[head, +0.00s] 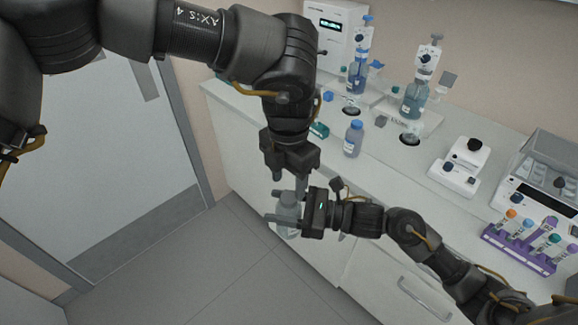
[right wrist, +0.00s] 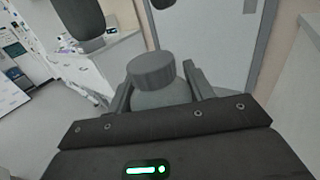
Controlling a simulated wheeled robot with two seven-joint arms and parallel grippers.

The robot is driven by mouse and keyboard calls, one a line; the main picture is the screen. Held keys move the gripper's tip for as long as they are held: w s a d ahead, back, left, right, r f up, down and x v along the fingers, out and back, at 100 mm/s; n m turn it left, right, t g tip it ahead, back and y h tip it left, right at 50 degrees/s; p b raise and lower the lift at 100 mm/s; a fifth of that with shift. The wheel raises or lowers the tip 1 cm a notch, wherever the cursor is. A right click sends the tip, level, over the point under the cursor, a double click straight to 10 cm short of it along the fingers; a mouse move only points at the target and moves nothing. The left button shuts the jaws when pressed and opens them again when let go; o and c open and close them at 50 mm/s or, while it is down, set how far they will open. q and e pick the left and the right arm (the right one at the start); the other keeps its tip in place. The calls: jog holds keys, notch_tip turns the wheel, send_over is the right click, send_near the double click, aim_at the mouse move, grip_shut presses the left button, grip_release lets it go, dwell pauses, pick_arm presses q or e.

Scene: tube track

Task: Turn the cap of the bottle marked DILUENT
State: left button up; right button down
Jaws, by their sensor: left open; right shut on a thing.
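My right gripper (head: 287,226) is shut on a grey bottle (head: 287,211) and holds it in the air in front of the bench. In the right wrist view the bottle's ribbed grey cap (right wrist: 152,70) rises between the two fingers. No label on the bottle is readable, so I cannot tell whether it is marked DILUENT. My left gripper (head: 288,184) is open and points down just over the bottle. In the right wrist view its dark fingers show at the top, above the cap and apart from it.
A blue-capped bottle (head: 353,138) stands on the white bench (head: 385,160). Dispenser bottles (head: 414,100) stand behind it. A small white device (head: 460,168) and a purple tube rack (head: 520,250) are farther right. Grey floor lies open below my grippers.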

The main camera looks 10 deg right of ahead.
aim_at(288, 197)
pick_arm(q)
jog(key=shift+f, duration=2.15)
